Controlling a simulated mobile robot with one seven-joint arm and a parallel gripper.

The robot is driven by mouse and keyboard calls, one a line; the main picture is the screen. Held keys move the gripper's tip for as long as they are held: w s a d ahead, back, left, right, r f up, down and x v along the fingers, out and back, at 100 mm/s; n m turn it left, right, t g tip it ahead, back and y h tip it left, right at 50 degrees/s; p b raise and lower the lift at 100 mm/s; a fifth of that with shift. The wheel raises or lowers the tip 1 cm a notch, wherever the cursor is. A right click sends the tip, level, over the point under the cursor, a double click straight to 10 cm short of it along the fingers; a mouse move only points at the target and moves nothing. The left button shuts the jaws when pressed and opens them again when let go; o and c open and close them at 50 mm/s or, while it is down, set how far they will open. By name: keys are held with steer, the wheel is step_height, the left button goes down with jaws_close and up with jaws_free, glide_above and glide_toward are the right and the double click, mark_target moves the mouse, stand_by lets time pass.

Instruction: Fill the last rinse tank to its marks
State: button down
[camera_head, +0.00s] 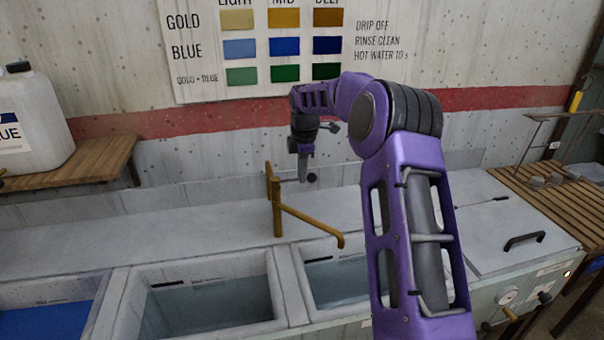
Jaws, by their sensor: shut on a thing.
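A brass tap (276,205) stands on the ledge behind the tanks, its spout (315,226) swung right, with the tip over the right tank. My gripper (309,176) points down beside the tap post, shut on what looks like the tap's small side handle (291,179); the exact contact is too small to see. The right tank (299,297) holds clear water below its rim, and my arm hides its right part. The middle tank (122,305) also holds clear water. Dark mark lines show on their inner back walls. No stream from the spout is visible.
A tank of blue liquid (40,324) is at far left. A white jug (30,125) stands on a wooden shelf (110,162). A lid with a black handle (525,240) lies right of my arm, near a slatted rack (560,210). A colour chart (210,60) hangs behind.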

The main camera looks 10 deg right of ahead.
steer(key=shift+w+r, duration=0.1)
stand_by(0.3)
steer(key=c, duration=0.9)
jaws_free()
steer(key=s+r, duration=0.1)
steer(key=r, duration=0.4)
steer(key=s+r, duration=0.1)
steer(key=r, duration=0.5)
steer(key=s+r, duration=0.1)
steer(key=r, duration=0.5)
steer(key=shift+s, duration=0.25)
